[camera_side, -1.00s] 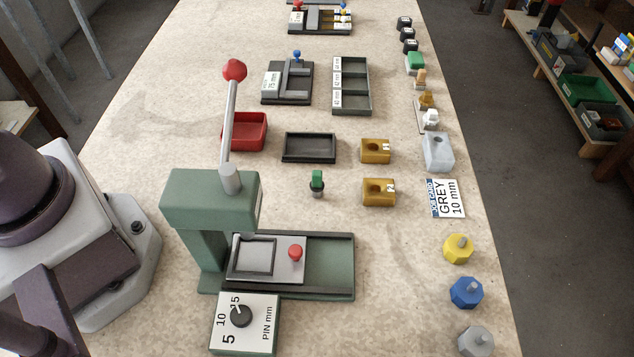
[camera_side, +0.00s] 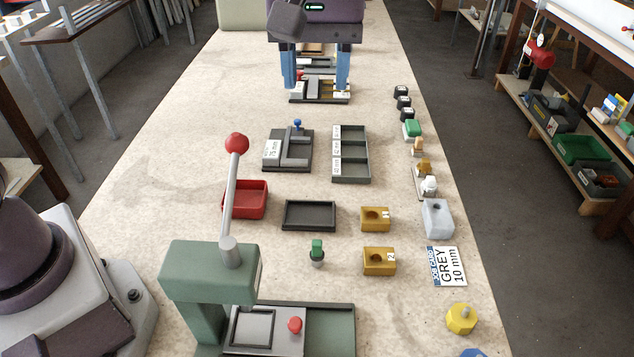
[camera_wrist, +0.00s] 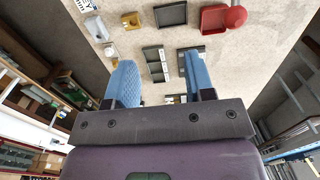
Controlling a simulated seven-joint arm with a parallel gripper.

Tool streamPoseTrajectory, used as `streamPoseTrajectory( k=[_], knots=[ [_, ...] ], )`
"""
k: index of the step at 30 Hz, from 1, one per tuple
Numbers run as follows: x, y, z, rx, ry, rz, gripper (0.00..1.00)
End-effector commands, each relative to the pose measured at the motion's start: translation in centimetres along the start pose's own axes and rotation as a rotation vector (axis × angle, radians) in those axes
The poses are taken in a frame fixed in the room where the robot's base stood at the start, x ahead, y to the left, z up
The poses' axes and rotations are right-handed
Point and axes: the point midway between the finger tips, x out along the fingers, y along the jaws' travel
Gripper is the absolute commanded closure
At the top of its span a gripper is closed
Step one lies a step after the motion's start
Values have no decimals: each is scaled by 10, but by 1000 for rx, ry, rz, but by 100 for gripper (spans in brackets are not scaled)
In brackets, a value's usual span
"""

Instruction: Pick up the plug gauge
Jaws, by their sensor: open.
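A small upright piece with a green handle and a grey round lower end, which looks like the plug gauge (camera_side: 317,252), stands on the bench between the black tray and the green press in the side view. I cannot make it out in the wrist view. My gripper (camera_side: 315,88) is at the far end of the bench, over the far fixture (camera_side: 320,98), well beyond the gauge. Its two blue fingers are wide apart with nothing held between them. They also show in the wrist view (camera_wrist: 158,65).
The green press (camera_side: 210,275) with its tall red-knobbed lever stands near the gauge. A red bin (camera_side: 246,212), black tray (camera_side: 309,228) and two brass blocks (camera_side: 375,219) (camera_side: 379,273) surround it. A three-part tray (camera_side: 365,155) and blue-knobbed fixture (camera_side: 273,150) lie between gripper and gauge.

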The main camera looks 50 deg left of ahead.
Motion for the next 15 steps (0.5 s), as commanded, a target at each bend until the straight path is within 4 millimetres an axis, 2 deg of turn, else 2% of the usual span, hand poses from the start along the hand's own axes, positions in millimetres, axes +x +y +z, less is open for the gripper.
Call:
streamPoseTrajectory(
  k=[1,5,12,15],
  knots=[
    [19,-1,0,0,-3,-7,51],
    [66,-1,1,1,-4,-9,51],
    [159,-2,0,2,-4,-8,51],
    [178,-1,0,2,-2,-4,51]
  ],
)
